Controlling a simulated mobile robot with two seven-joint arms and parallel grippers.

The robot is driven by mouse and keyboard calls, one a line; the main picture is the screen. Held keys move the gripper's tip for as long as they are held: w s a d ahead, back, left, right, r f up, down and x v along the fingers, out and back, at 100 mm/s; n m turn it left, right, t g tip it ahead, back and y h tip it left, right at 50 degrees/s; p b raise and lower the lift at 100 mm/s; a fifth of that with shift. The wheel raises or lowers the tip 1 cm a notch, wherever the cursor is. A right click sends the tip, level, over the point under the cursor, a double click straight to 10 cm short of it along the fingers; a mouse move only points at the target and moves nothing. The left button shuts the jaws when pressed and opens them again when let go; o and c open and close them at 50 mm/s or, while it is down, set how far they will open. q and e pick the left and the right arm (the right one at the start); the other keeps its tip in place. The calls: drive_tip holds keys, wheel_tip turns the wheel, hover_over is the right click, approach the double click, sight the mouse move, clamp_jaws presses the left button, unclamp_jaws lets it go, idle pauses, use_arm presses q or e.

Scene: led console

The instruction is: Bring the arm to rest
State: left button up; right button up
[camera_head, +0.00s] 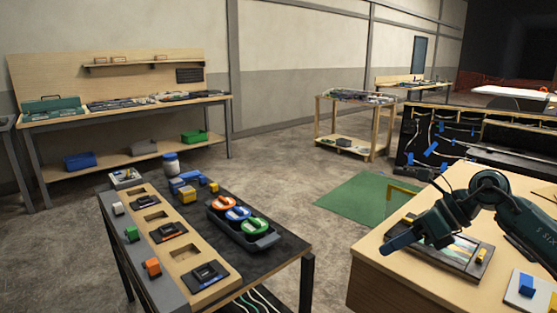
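My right arm comes in from the right edge over a light wooden desk (378,272). Its gripper (400,241) points left above the desk and looks empty. Its fingers overlap in this view, so I cannot tell whether they are open. My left gripper is not in view. A dark table (280,243) at the centre left bears a wooden console panel (185,253) with recesses and black modules. White, green and orange blocks (152,267) sit along its grey front strip. A dark tray (262,240) holds orange, blue and green round pieces.
A framed panel (458,262) lies on the wooden desk under my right arm. A white card with a blue block (526,285) is near the right edge. Workbenches stand along the back wall.

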drive_tip(key=s+a+f+m+t+y+p, duration=0.1)
drive_tip(key=s+a+f+m+t+y, duration=0.15)
drive_tip(key=a+m+y, duration=0.4)
drive_tip(key=s+a+f+m+t+y+p, duration=0.1)
drive_tip(key=s+a+m+t+y, duration=0.25)
drive_tip(key=a+m, duration=0.45)
drive_tip(key=s+d+f+m+t+h, duration=0.1)
drive_tip(key=s+d+f+m+h, duration=0.1)
drive_tip(key=s+f+m+h, duration=0.5)
drive_tip(key=s+d+f+m+t+h+p, duration=0.1)
drive_tip(key=s+d+f+m+h, duration=0.2)
drive_tip(key=s+f+m+h, duration=0.5)
drive_tip(key=s+f+m, duration=0.3)
drive_tip(key=f+m, duration=0.4)
drive_tip(key=m, duration=0.5)
drive_tip(key=shift+s+f+h+p, duration=0.2)
drive_tip(key=shift+f+h+p, duration=0.05)
drive_tip(key=shift+h+p, duration=0.05)
drive_tip(key=shift+m, duration=0.25)
